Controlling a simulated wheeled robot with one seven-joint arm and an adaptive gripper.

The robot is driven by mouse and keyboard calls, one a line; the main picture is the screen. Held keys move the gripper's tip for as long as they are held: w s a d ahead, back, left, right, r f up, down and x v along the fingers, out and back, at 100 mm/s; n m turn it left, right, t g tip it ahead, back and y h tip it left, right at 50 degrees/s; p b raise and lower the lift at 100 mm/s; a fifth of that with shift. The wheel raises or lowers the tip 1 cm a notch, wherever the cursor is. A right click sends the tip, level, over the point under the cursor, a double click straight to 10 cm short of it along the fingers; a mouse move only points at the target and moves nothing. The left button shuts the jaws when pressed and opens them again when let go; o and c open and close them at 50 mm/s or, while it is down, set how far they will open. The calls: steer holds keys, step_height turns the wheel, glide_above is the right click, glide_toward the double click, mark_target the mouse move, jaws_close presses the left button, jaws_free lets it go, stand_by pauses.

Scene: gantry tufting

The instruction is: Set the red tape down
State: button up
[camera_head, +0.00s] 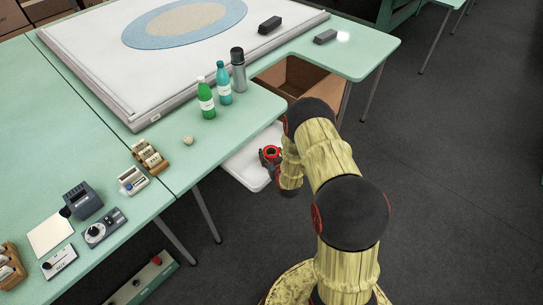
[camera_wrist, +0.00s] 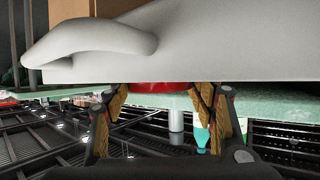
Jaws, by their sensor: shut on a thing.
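The red tape (camera_head: 271,151) is a small red roll at the end of my arm, just off the front edge of the green table (camera_head: 262,105). My gripper (camera_head: 269,158) is shut on it. In the wrist view, my two fingers (camera_wrist: 160,98) hold the tape (camera_wrist: 163,87) from both sides, and only a thin red band of it shows. A white surface with a rounded edge (camera_head: 244,166) lies below table height, beneath the tape in the head view. It also fills the top of the wrist view (camera_wrist: 190,50). I cannot tell whether the tape touches it.
A green bottle (camera_head: 206,100), a teal bottle (camera_head: 223,84) and a grey flask (camera_head: 238,70) stand near the table's corner. An open cardboard box (camera_head: 292,75) sits behind my arm. Small devices crowd the left table; bare tabletop lies around a small beige ball (camera_head: 188,140).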

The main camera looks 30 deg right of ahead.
steer(key=shift+f, duration=0.25)
steer(key=shift+f, duration=0.15)
steer(key=o, duration=1.2)
steer(key=shift+c, duration=0.2)
